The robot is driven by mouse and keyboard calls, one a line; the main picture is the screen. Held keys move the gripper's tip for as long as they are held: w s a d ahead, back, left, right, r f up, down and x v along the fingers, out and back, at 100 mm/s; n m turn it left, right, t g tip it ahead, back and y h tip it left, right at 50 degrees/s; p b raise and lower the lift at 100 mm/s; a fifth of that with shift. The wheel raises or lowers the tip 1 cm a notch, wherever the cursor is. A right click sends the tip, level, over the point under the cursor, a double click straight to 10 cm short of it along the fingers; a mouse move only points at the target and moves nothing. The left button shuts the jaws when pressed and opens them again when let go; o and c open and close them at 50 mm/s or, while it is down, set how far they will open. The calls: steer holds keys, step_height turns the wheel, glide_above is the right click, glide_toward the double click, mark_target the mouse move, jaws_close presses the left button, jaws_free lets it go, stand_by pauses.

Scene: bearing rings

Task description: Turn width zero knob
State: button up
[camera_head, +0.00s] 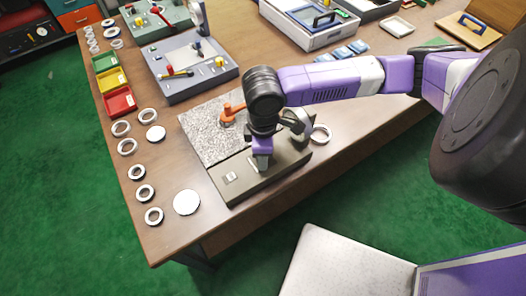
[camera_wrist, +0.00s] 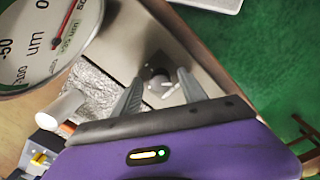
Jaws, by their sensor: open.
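My gripper (camera_head: 262,158) points down over the dark base plate (camera_head: 236,191) of a measuring fixture on the table. In the wrist view my gripper (camera_wrist: 158,78) has two grey fingers spread apart. A small dark round knob (camera_wrist: 148,72) with a pale pointer-like piece beside it shows between the fingertips. I cannot tell whether the fingers touch it. A round dial gauge (camera_wrist: 42,38) with a red needle and "um" marking fills the upper left of the wrist view. In the head view my arm hides the knob.
A speckled stone plate (camera_head: 205,122) with an orange lever (camera_head: 232,112) adjoins the base plate. Several pale rings and two discs, one large (camera_head: 187,202), lie to the left. Red (camera_head: 119,101), yellow and green bins and a grey knobbed panel (camera_head: 185,88) stand behind.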

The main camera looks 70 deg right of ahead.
jaws_close()
steer(key=shift+n, duration=0.3)
steer(key=n, duration=0.2)
steer(key=shift+n+b, duration=0.35)
steer(key=shift+n, duration=0.05)
steer(key=n, duration=0.3)
steer(key=shift+d+n, duration=0.1)
steer(key=shift+n, duration=0.2)
steer(key=n, duration=0.6)
steer(key=shift+w+n, duration=0.1)
steer(key=shift+n, duration=0.2)
